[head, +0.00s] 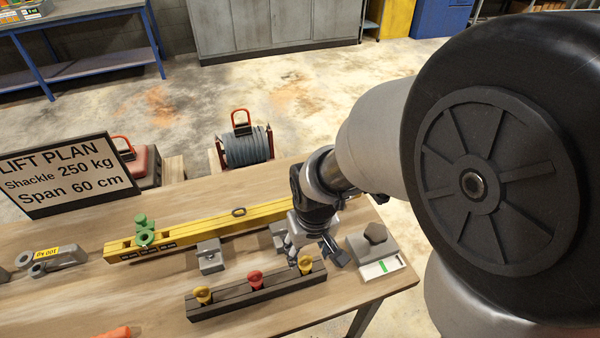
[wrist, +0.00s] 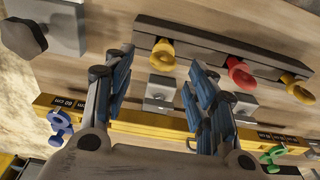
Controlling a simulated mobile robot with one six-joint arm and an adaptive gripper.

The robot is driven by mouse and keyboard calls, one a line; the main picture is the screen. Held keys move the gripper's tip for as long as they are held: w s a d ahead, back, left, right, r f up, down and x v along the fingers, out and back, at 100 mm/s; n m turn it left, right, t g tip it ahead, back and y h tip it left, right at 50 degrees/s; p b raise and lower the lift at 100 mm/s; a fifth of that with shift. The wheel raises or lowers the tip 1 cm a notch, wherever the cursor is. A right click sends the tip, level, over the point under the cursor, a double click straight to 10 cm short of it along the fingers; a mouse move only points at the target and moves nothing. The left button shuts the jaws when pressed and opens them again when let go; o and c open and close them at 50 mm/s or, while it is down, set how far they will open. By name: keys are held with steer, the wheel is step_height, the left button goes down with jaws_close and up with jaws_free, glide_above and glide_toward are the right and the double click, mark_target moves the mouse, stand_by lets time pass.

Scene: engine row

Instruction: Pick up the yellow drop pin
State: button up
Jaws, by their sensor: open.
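A dark rack (head: 230,297) on the bench holds three upright pins in a row. In the head view a yellow pin (head: 203,295) stands at its left, a red pin (head: 255,280) in the middle and a yellow pin (head: 305,264) at the right. My gripper (head: 318,257) is over the right end of the rack. In the wrist view my gripper (wrist: 160,64) is open and empty, and one yellow pin (wrist: 162,56) shows between its fingertips. The red pin (wrist: 239,71) and other yellow pin (wrist: 296,88) lie to the right, outside the fingers. I cannot tell which yellow pin is the drop pin.
A yellow beam (head: 190,229) with a green shackle (head: 144,230) lies behind the rack. Small grey blocks (head: 209,255) stand between them. A grey block with a dark knob (head: 375,236) is right of my gripper. Bare wood lies in front of the rack.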

mark_target(306, 257)
steer(key=f, duration=0.1)
steer(key=f+b, duration=0.1)
steer(key=f, duration=0.1)
steer(key=f+b, duration=0.1)
steer(key=f, duration=0.1)
steer(key=shift+w+a, duration=0.2)
steer(key=shift+a, duration=0.05)
steer(key=shift+c, duration=0.3)
jaws_close()
steer(key=shift+r, duration=0.1)
